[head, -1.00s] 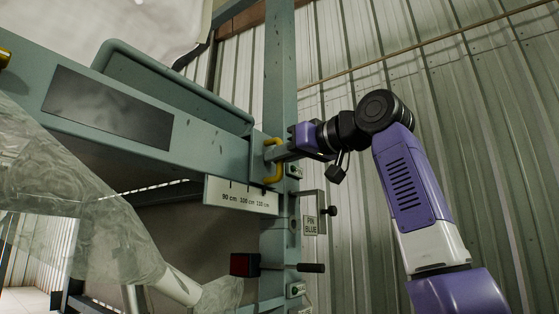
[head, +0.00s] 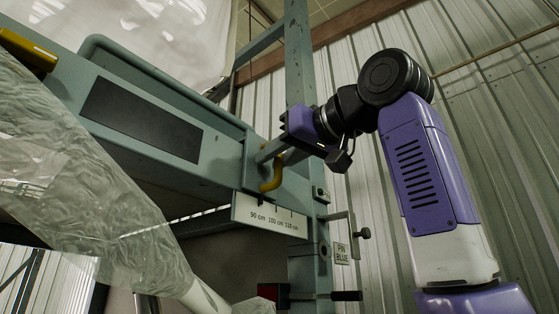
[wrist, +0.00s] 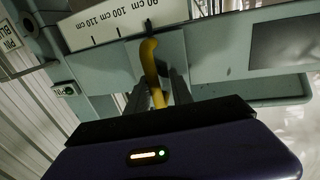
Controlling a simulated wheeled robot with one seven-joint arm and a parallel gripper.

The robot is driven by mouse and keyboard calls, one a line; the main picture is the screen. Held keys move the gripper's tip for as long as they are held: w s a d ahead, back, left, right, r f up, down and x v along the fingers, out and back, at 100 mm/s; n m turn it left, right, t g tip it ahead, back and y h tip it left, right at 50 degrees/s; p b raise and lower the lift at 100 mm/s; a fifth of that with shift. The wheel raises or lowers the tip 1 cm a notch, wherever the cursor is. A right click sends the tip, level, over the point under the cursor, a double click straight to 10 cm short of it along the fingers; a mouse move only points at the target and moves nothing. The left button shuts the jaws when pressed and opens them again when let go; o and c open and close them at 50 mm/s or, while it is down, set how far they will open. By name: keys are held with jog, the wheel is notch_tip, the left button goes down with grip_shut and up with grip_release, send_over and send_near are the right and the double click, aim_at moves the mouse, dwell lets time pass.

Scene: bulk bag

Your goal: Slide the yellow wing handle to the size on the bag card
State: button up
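The yellow wing handle (head: 272,176) sits on a grey-green sliding block on the beam, above the left part of the white scale (head: 270,218) marked 90, 100 and 110 cm. A dark pointer below the block stands at about the 90 cm mark. In the wrist view the handle (wrist: 152,62) is near the 90 cm label, with the scale (wrist: 105,25) upside down. My gripper (head: 268,156) has its fingers on both sides of the handle; in the wrist view the fingers (wrist: 158,92) close around its lower part. I see no readable bag card.
A dark blank panel (head: 140,118) is on the beam's face. Below right are a sign reading PIN BLUE (head: 341,253), a black-knobbed pin (head: 363,233) and a red block (head: 270,291). A translucent bag (head: 80,165) hangs at left. A post (head: 299,60) rises behind my gripper.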

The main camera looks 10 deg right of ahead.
jog(key=shift+o, duration=0.3)
jog(key=shift+s+d, duration=0.2)
jog(key=b+v, duration=0.2)
jog(key=v, duration=0.5)
jog(key=shift+s+b, duration=0.15)
jog(key=shift+b, duration=0.2)
